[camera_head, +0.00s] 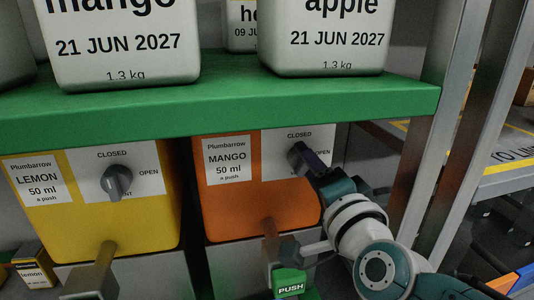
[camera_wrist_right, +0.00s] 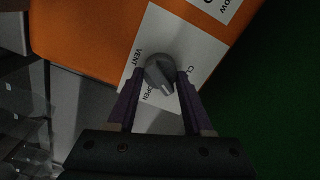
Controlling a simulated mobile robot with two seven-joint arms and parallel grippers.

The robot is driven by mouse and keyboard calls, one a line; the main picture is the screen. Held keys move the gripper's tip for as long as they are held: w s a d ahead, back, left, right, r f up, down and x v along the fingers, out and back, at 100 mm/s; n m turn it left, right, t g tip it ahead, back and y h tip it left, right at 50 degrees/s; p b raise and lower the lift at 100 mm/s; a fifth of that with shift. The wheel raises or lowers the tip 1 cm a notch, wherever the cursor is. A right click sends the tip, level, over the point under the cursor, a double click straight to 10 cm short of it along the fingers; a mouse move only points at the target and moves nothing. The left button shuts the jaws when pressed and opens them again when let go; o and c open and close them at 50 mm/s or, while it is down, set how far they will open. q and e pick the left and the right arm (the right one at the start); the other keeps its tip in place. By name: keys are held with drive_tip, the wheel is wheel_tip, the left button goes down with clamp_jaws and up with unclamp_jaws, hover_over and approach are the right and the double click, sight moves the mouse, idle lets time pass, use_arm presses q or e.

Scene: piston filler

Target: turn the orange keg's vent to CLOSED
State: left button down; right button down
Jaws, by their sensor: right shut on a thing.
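The orange keg (camera_head: 230,215), labelled MANGO, sits under the green shelf. Its grey vent knob (camera_head: 299,155) is on a white plate with CLOSED above and OPEN to the right. My right gripper (camera_head: 312,162) is at the knob and partly hides it and the plate. In the right wrist view, the fingers of my right gripper (camera_wrist_right: 160,88) are on both sides of the vent knob (camera_wrist_right: 159,70), shut on it. The knob's pale-marked end points downward there, roughly between the words OPEN and CLOSED. My left gripper is not in view.
A yellow LEMON keg (camera_head: 80,220) with its own knob (camera_head: 117,181) stands close on the left. Large white containers (camera_head: 125,45) stand on the green shelf (camera_head: 220,105) above. A green PUSH piece (camera_head: 289,283) is below the orange keg. A metal post (camera_head: 430,150) stands to the right.

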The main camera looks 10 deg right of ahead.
drive_tip(key=n+p, duration=0.1)
drive_tip(key=n, duration=0.5)
drive_tip(key=shift+r, duration=0.1)
idle(0.6)
drive_tip(key=shift+c, duration=1.5)
unclamp_jaws()
drive_tip(key=shift+s+p, duration=0.1)
drive_tip(key=shift+p, duration=0.2)
drive_tip(key=s+p, duration=0.4)
drive_tip(key=s, duration=0.5)
drive_tip(key=shift+s+p, duration=0.35)
drive_tip(key=shift+s, duration=0.05)
drive_tip(key=shift+d+n, duration=0.1)
drive_tip(key=shift+n, duration=0.2)
